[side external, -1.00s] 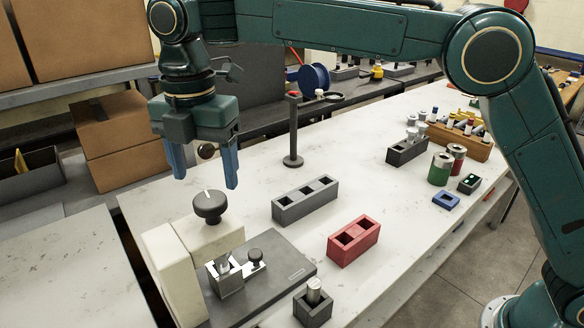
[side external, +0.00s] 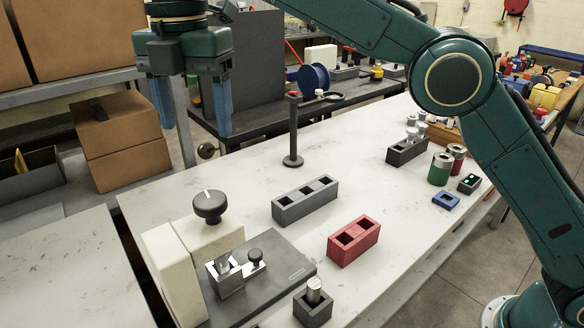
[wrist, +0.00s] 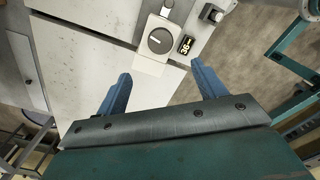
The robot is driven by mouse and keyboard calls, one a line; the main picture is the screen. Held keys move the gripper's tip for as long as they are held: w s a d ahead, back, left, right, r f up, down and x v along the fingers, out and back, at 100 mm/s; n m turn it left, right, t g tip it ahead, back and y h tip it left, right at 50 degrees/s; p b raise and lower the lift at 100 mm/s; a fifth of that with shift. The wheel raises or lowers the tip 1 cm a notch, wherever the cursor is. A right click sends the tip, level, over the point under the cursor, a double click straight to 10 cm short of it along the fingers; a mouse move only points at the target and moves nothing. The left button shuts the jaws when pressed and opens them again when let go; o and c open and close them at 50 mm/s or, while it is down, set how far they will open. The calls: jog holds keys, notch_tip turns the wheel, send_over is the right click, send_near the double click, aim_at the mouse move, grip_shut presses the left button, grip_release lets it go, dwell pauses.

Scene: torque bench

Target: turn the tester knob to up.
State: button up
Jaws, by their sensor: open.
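The tester knob (side external: 210,206) is a round dark knob with a white pointer line. It sits on top of a cream tester block (side external: 212,238) at the table's near left. My gripper (side external: 194,112) is open and empty, with blue fingers pointing down. It is well above the knob and apart from it. In the wrist view the knob lies ahead of the open fingertips (wrist: 161,72), roughly centred between them.
A grey plate (side external: 285,268) with a metal clamp fixture (side external: 228,278) lies beside the tester. A dark post (side external: 293,130), a grey slotted block (side external: 305,200) and a red slotted block (side external: 354,241) stand to the right. The white table between them is clear.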

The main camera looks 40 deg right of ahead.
jog(key=shift+r, duration=0.4)
jog(key=shift+d, duration=0.15)
jog(key=s+d+r+m+t, duration=0.15)
jog(key=s+d+m, duration=0.35)
jog(key=d, duration=0.5)
jog(key=s+d+r+m+t, duration=0.1)
jog(key=s+d+r+m, duration=0.2)
jog(key=d+m, duration=0.55)
jog(key=s+d+f+m+t, duration=0.1)
jog(key=s+d+f+m, duration=0.4)
jog(key=s, duration=0.4)
jog(key=s+d+f+m+t, duration=0.2)
jog(key=s+d+f+m, duration=0.4)
jog(key=s+f, duration=0.4)
jog(key=shift+d+f, duration=0.15)
jog(key=shift+d, duration=0.75)
